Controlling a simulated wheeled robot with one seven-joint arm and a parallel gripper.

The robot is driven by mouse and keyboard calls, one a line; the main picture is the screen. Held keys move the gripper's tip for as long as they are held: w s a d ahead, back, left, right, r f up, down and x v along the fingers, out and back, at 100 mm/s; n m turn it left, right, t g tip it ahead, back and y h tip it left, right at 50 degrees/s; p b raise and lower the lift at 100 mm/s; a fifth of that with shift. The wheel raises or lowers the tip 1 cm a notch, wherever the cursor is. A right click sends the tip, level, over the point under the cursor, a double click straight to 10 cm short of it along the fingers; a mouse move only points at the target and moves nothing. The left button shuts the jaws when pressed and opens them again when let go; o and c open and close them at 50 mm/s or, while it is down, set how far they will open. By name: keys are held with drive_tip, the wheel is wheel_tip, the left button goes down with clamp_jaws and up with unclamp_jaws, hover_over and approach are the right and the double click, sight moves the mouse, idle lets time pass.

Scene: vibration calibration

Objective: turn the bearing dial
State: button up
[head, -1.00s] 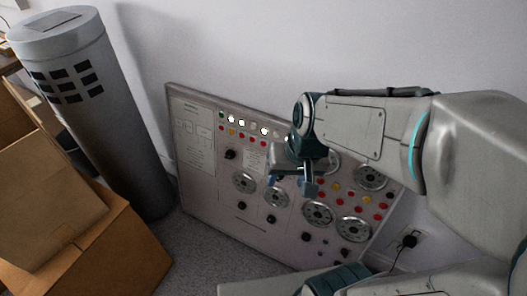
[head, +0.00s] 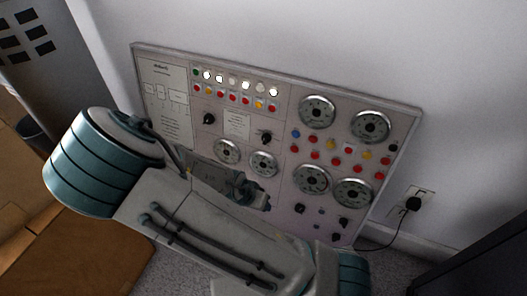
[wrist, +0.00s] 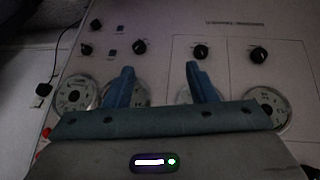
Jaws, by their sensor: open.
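A pale control panel (head: 285,205) leans against the wall. It carries several round silver dials, including an upper pair at right (head: 317,110), a lower pair at right (head: 311,180) and a smaller pair at left (head: 227,151). Their labels are too small to read, so I cannot tell which is the bearing dial. My gripper (wrist: 161,85) is open in the wrist view, its blue fingers spread over the panel. Each finger partly covers a dial; dials also show at left (wrist: 75,96) and right (wrist: 265,108). In the head view my arm hides the panel's lower left.
Black knobs (head: 209,118) and rows of coloured buttons (head: 246,98) sit among the dials. A plug and cord (head: 413,203) hang from a wall outlet at right. A brown box (head: 85,265) stands at lower left, and a grey cylinder (head: 40,60) at upper left.

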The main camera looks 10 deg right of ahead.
wheel_tip(320, 180, down, 3)
drive_tip(key=w+d+t+h+b, duration=0.2)
drive_tip(key=h+b, duration=0.1)
drive_tip(key=t+h+b, duration=0.4)
drive_tip(key=t+b, duration=0.2)
drive_tip(key=t, duration=0.4)
approach(264, 141)
drive_tip(key=shift+x, duration=4.45)
drive_tip(key=shift+c, duration=0.2)
drive_tip(key=c, duration=0.9)
